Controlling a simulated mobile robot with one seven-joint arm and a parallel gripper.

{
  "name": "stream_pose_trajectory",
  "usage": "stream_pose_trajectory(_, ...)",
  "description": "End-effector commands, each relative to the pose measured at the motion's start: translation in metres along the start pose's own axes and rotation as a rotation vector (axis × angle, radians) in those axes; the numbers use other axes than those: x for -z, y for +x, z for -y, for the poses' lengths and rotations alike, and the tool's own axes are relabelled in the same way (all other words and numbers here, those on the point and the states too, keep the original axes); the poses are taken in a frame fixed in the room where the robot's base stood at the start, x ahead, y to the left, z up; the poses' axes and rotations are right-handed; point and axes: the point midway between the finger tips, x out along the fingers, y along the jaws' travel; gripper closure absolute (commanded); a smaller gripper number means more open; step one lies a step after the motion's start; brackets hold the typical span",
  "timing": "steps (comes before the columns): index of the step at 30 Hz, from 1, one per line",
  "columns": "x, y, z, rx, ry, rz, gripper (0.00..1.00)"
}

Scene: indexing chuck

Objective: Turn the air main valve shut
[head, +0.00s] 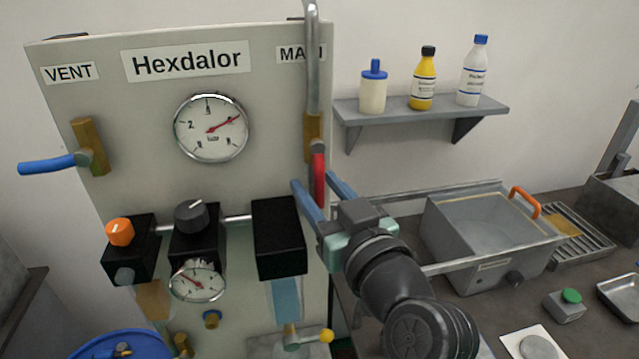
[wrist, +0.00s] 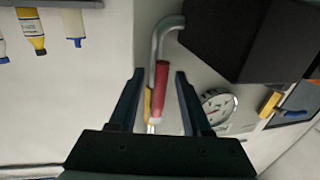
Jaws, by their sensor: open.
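The main valve is a brass body (head: 312,132) on the pipe under the "MAIN" label at the panel's right side. Its red lever (head: 319,180) hangs downward, roughly in line with the pipe. My gripper (head: 312,182) is open, with its blue fingers on either side of the red lever in the head view. In the wrist view, the red lever (wrist: 161,88) shows between the two dark fingers of my gripper (wrist: 160,74), with a gap on each side. Contact is not visible. Part of the lever's lower end is hidden by the gripper in the head view.
The vent valve's blue lever (head: 47,165) points left. A black box (head: 279,238) sits just below left of my gripper. A large gauge (head: 211,128) is on the panel. A shelf (head: 420,112) with bottles and a grey basin (head: 490,245) stand to the right.

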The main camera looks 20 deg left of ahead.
Motion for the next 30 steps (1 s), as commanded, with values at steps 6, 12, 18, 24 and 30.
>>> stream_pose_trajectory(6, -0.0001, -0.0002, 0.0002, 0.0, 0.0, 0.0, 0.64)
stream_pose_trajectory(12, -0.0001, -0.0004, 0.0002, 0.001, 0.0, 0.0, 1.0)
stream_pose_trajectory(18, -0.0001, -0.0005, 0.0001, 0.001, 0.0, 0.0, 1.0)
stream_pose_trajectory(24, -0.0001, -0.0005, 0.0001, 0.0, 0.0, 0.0, 1.0)
stream_pose_trajectory(30, -0.0002, -0.0005, 0.0001, 0.0, 0.0, 0.0, 1.0)
